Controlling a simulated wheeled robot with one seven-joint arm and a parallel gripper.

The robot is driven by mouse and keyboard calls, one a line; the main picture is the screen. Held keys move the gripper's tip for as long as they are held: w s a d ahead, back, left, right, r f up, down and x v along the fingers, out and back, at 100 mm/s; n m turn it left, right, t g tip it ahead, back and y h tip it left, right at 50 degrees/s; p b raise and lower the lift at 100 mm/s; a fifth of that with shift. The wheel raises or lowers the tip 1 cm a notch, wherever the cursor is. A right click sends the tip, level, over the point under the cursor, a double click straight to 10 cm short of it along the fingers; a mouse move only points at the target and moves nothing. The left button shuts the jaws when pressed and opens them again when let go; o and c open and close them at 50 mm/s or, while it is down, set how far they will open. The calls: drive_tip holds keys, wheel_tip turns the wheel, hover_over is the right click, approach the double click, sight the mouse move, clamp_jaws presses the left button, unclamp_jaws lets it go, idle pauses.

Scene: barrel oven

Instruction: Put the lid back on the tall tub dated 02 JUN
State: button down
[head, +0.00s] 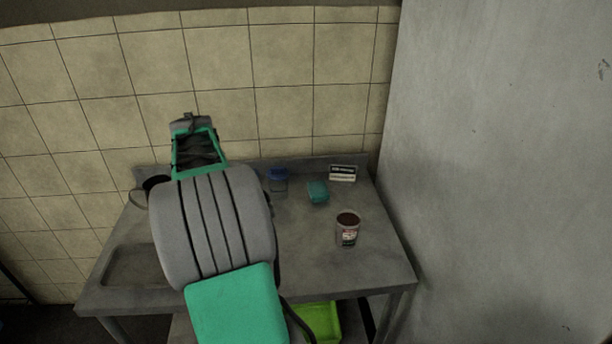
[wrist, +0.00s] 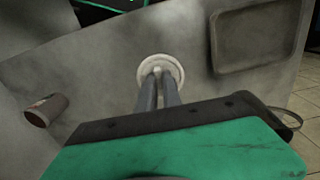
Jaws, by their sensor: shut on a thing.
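An open tub (head: 348,230) with brown contents and a printed label stands upright at the right of the steel table; its date is too small to read. It also shows in the wrist view (wrist: 45,110) at the left. A round pale lid (wrist: 149,66) with a small knob is at my fingertips in the wrist view. My gripper (wrist: 158,76) is shut on its knob, well away from the tub. I cannot tell how high the lid is above the table. In the head view my arm hides the gripper and the lid.
A teal sponge-like block (head: 318,191), a blue-topped container (head: 278,179) and a small sign (head: 342,173) stand at the table's back. A sunken basin (head: 130,268) is at the left. A green crate (head: 320,322) sits below. A grey wall (head: 500,170) rises at the right.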

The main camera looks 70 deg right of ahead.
drive_tip(key=s+d+r+m+p, duration=0.3)
drive_tip(key=s+d+m, duration=0.3)
drive_tip(key=s+d, duration=0.7)
drive_tip(key=s+d+m+p, duration=0.2)
drive_tip(key=s+d+m, duration=0.55)
drive_tip(key=s, duration=0.75)
drive_tip(key=shift+n, duration=0.95)
drive_tip(key=f+b, duration=0.1)
drive_tip(key=d+f+b, duration=0.1)
drive_tip(key=f+b, duration=0.2)
drive_tip(key=shift+d, duration=0.35)
drive_tip(key=shift+f, duration=0.65)
drive_tip(key=shift+a, duration=0.1)
drive_tip(key=shift+f, duration=0.15)
drive_tip(key=c, duration=0.9)
unclamp_jaws()
drive_tip(key=shift+c, duration=0.2)
